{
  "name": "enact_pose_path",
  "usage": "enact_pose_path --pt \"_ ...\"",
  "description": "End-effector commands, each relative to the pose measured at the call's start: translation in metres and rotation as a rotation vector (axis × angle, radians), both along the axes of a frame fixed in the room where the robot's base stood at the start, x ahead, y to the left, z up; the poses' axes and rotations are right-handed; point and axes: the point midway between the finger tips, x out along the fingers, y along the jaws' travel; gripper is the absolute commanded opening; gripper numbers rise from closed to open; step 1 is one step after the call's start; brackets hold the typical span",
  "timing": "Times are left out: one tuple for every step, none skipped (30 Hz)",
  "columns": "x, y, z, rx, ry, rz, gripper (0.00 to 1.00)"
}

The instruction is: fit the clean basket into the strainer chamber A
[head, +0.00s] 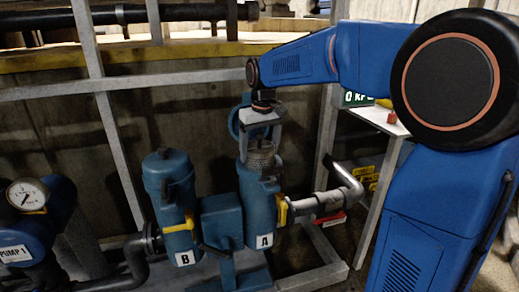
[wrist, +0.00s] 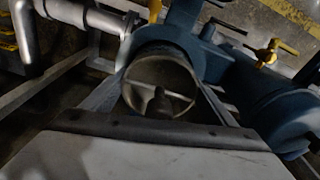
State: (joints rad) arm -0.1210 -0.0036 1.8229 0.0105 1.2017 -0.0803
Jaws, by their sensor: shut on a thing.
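Strainer chamber A (head: 258,210) is a blue upright cylinder with an "A" label, and its round lid (head: 236,122) stands open behind it. The clean basket (head: 261,160) is a grey mesh cylinder. Its upper part shows above the chamber's mouth and its lower part is hidden, seemingly inside the chamber. My gripper (head: 261,146) points down from above and is shut on the basket. In the wrist view, my gripper's fingers (wrist: 160,88) lie on both sides of the basket (wrist: 146,72), whose crossbar and central knob show. The chamber's blue rim (wrist: 160,47) surrounds it.
Closed strainer chamber B (head: 168,195) stands to the left, with a blue valve body (head: 221,220) between. A grey pipe (head: 320,202) with a yellow handle (head: 282,211) runs right of chamber A. A frame post (head: 325,135) and shelf (head: 377,118) stand at right.

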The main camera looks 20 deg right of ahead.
Motion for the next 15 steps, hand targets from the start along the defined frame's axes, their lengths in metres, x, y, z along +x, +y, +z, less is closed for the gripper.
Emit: enact_pose_path --pt "0.0002 0.0000 -0.0005 0.000 -0.001 0.000 0.19" --pt "0.0001 0.0000 -0.0012 0.000 -0.001 0.000 0.19" --pt "0.0001 0.0000 -0.0019 0.000 -0.001 0.000 0.19" --pt "0.0002 0.0000 -0.0025 0.000 -0.001 0.000 0.19" --pt "0.0003 0.0001 -0.0030 0.000 -0.001 0.000 0.19" --pt "0.0002 0.0000 -0.0038 0.000 -0.001 0.000 0.19" --pt "0.0002 0.0000 -0.0044 0.000 -0.001 0.000 0.19" --pt "0.0002 0.0000 -0.0050 0.000 -0.001 0.000 0.19" --pt "0.0001 0.0000 -0.0058 0.000 -0.001 0.000 0.19" --pt "0.0001 0.0000 -0.0064 0.000 -0.001 0.000 0.19" --pt "0.0000 0.0000 -0.0070 0.000 -0.001 0.000 0.19" --pt "0.0000 0.0000 -0.0079 0.000 -0.001 0.000 0.19" --pt "-0.0001 0.0000 -0.0085 0.000 -0.001 0.000 0.19" --pt "-0.0001 0.0000 -0.0091 0.000 -0.001 0.000 0.19" --pt "-0.0001 0.0000 -0.0098 0.000 0.000 0.000 0.19"
